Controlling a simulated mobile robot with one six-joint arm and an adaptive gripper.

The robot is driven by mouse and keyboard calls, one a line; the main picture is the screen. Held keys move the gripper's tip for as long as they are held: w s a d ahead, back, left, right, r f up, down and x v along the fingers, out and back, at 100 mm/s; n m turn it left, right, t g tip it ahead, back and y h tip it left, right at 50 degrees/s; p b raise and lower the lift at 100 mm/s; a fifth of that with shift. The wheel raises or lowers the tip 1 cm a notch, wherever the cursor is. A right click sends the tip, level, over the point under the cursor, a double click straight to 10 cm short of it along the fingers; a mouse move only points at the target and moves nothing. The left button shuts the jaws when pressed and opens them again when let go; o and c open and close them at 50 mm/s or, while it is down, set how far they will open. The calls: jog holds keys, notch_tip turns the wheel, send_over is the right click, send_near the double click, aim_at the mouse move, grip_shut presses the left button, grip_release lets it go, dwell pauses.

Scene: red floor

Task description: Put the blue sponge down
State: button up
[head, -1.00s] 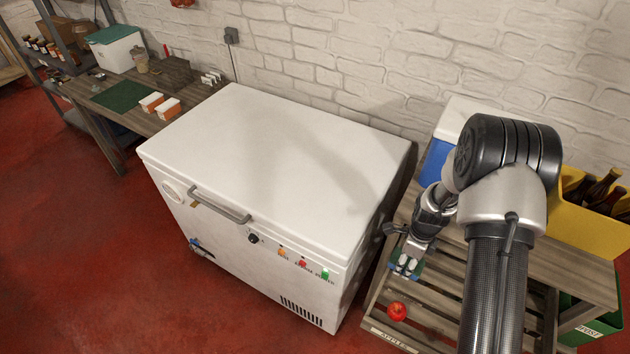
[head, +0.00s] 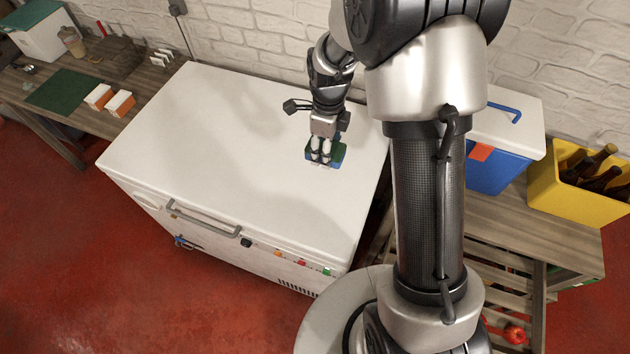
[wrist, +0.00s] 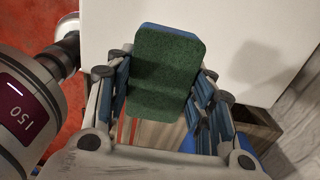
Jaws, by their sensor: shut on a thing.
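The blue sponge (head: 337,154) has a dark green scouring face. My gripper (head: 321,158) is shut on it, over the right part of the white chest freezer's lid (head: 220,150). In the wrist view the sponge (wrist: 165,75) sits between the two fingers of my gripper (wrist: 165,95), green face toward the camera, with a blue edge at its far end. The freezer lid also shows behind it in the wrist view (wrist: 240,40). I cannot tell whether the sponge touches the lid.
The rest of the lid is bare. A wooden bench (head: 60,100) with a green mat and orange-white boxes stands at left. At right are a blue-white cooler (head: 500,150), a yellow crate of bottles (head: 570,205) and a red apple (head: 515,334) on a slatted shelf.

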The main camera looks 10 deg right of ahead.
aim_at(324, 193)
notch_tip(324, 193, down, 19)
jog(key=b, duration=0.3)
jog(key=shift+s, duration=0.15)
jog(key=shift+f+b, duration=0.2)
jog(key=shift+b, duration=0.1)
jog(key=o, duration=1.1)
jog(key=shift+r, duration=0.1)
